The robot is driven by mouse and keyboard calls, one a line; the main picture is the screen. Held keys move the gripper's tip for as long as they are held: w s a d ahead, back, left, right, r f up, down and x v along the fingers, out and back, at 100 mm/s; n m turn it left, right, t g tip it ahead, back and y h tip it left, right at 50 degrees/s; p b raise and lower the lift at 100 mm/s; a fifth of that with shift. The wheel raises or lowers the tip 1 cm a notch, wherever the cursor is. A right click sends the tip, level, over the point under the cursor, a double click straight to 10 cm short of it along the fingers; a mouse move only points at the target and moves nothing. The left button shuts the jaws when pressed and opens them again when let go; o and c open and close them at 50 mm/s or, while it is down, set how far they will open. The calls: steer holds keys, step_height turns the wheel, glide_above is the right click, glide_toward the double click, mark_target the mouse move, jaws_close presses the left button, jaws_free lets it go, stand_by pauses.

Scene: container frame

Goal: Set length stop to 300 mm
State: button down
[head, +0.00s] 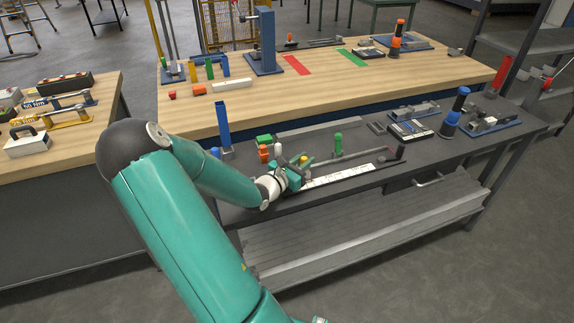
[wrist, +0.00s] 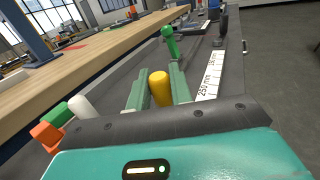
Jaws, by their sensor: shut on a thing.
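The length stop lies on the dark bench, with a white scale strip (head: 340,176) along its front side. The scale also shows in the wrist view (wrist: 214,72), where I read "250 mm" near my fingers. My gripper (wrist: 160,70) is shut on a yellow knob (wrist: 160,90), with one green finger on each side of it. In the head view my gripper (head: 296,170) is at the left end of the scale, and the yellow knob (head: 303,160) shows just above it. A green knob (head: 338,144) stands upright farther along. The stop's pointer is hidden, so I cannot read its setting.
Orange (head: 264,153), white (head: 278,150) and green (head: 264,139) pieces stand close behind my gripper. A blue post (head: 223,125) rises to the left. A blue-and-black bottle-shaped tool (head: 455,113) and fixtures occupy the right. The wooden table (head: 220,125) borders the bench behind.

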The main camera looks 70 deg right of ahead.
steer(key=shift+s+d, duration=0.95)
steer(key=shift+s, duration=0.05)
steer(key=c, duration=1.3)
jaws_free()
steer(key=shift+a, duration=0.15)
steer(key=v, duration=1.3)
steer(key=shift+w+a, duration=0.15)
steer(key=shift+a, duration=0.1)
